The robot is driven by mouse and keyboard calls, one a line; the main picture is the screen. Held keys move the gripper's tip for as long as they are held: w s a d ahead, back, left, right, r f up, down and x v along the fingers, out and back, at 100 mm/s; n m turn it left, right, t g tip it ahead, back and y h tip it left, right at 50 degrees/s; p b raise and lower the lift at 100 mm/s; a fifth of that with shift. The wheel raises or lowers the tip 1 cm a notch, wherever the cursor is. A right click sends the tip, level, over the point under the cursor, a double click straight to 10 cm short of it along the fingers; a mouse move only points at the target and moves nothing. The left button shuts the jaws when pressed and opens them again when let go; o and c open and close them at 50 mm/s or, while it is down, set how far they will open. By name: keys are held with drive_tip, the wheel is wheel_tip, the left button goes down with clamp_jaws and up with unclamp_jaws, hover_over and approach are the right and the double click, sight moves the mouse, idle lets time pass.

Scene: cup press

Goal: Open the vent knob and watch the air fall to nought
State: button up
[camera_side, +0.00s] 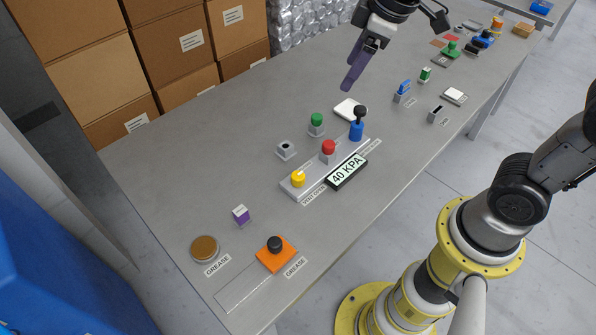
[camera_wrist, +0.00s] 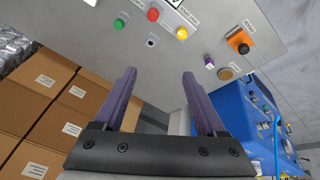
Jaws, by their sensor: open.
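A yellow knob (camera_side: 298,179) stands on the near-left end of a light grey panel (camera_side: 313,174); it also shows in the wrist view (camera_wrist: 182,33). The black-framed display (camera_side: 347,172) along the panel's front edge reads 40 KPA. A red knob (camera_side: 328,147) and a blue post with a black ball top (camera_side: 357,128) stand further along. My gripper (camera_side: 350,79), with purple fingers, is open and empty above the table, behind the panel and apart from it. Its fingers (camera_wrist: 159,75) are spread wide in the wrist view.
A green knob (camera_side: 316,121) on a grey block and a grey socket block (camera_side: 286,149) stand behind the panel. A purple block (camera_side: 241,214), a brown disc (camera_side: 204,248) and an orange base with a black knob (camera_side: 276,255) stand at front left. Cardboard boxes (camera_side: 175,48) line the back.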

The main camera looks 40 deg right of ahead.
drive_tip(key=w+a+f+n+g, duration=0.2)
drive_tip(key=w+a+f, duration=0.2)
drive_tip(key=w+f, duration=0.35)
drive_tip(key=g, duration=0.2)
approach(298, 175)
drive_tip(key=shift+n, duration=0.3)
wheel_tip(298, 175, down, 9)
drive_tip(key=shift+w+a+f, duration=0.1)
drive_tip(key=shift+a, duration=0.05)
clamp_jaws()
